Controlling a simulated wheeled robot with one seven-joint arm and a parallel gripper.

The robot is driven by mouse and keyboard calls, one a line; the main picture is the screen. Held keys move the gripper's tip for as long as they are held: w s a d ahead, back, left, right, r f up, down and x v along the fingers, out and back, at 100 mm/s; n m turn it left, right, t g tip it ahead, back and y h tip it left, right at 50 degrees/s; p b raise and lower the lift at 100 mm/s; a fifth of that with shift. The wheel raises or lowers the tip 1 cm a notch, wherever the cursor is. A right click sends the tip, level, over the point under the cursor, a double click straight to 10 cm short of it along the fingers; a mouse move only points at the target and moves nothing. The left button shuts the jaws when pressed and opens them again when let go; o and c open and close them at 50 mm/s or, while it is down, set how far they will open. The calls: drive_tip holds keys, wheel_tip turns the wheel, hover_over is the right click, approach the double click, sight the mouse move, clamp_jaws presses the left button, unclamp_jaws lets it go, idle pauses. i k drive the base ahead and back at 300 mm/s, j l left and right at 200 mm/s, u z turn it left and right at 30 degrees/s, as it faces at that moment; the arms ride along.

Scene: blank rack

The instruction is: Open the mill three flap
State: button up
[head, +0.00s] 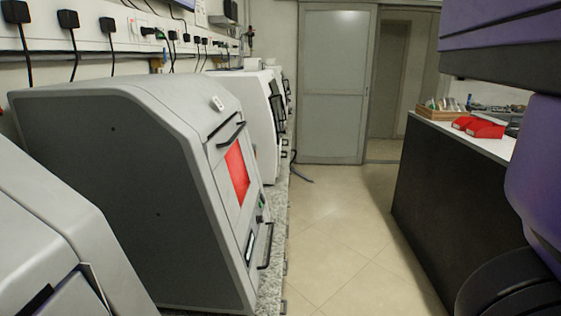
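Several grey mills stand in a row along the left bench. The nearest full one (110,190) has a sloped front with a flap (222,140) that carries a black bar handle (232,135) and a red window (237,172). This flap looks shut. A second black handle (267,247) is lower on the same front. Part of another mill (50,240) shows at the lower left, and a lighter mill (245,105) stands beyond. I cannot tell which of them is mill three. My gripper is not in view.
The tiled aisle (330,240) is clear between the left bench and a dark counter (440,195) on the right. Red items (480,127) and a wooden box (440,111) are on the counter. A grey door (333,85) closes the far end. My purple arm links fill the right edge.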

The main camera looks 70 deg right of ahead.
sight(240, 163)
drive_tip(key=z, duration=1.1)
